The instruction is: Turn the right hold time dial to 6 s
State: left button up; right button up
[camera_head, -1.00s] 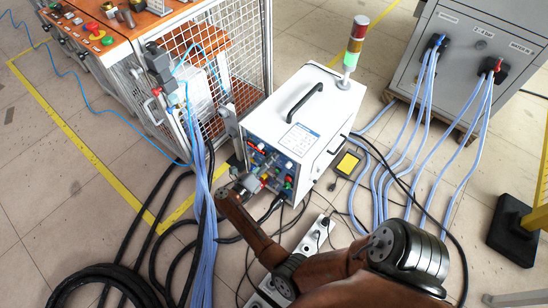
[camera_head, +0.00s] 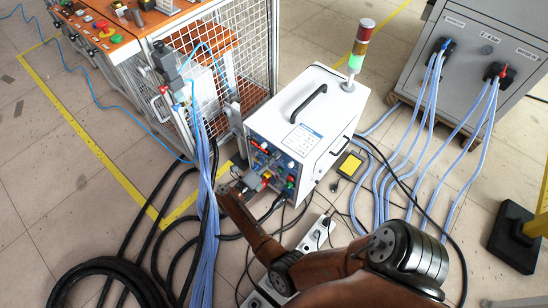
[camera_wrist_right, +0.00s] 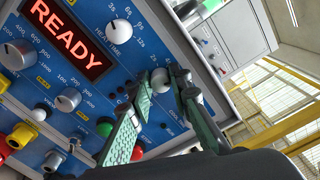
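The white heater unit (camera_head: 322,125) stands on the floor in the head view, its blue control panel (camera_head: 272,158) facing front left. In the right wrist view the blue panel (camera_wrist_right: 80,95) shows a red READY display (camera_wrist_right: 65,38) and several dials. A silver dial (camera_wrist_right: 160,80), apparently the hold time dial, lies between the tips of my right gripper (camera_wrist_right: 162,76). The fingers stand apart, one at each side of it; I cannot tell whether they press on it. Its pointer and scale are largely hidden. My right gripper also shows at the panel in the head view (camera_head: 254,178). My left gripper is not in view.
The heat time dial (camera_wrist_right: 118,32) and a green button (camera_wrist_right: 104,127) are close to my right fingers. Black cables (camera_head: 165,215) and blue hoses (camera_head: 207,220) run left of my arm. A caged machine (camera_head: 235,70) stands behind left.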

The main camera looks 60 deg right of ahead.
jog(key=o, duration=0.4)
jog(key=w+a, duration=0.1)
jog(key=a, duration=1.1)
jog(key=shift+w, duration=0.15)
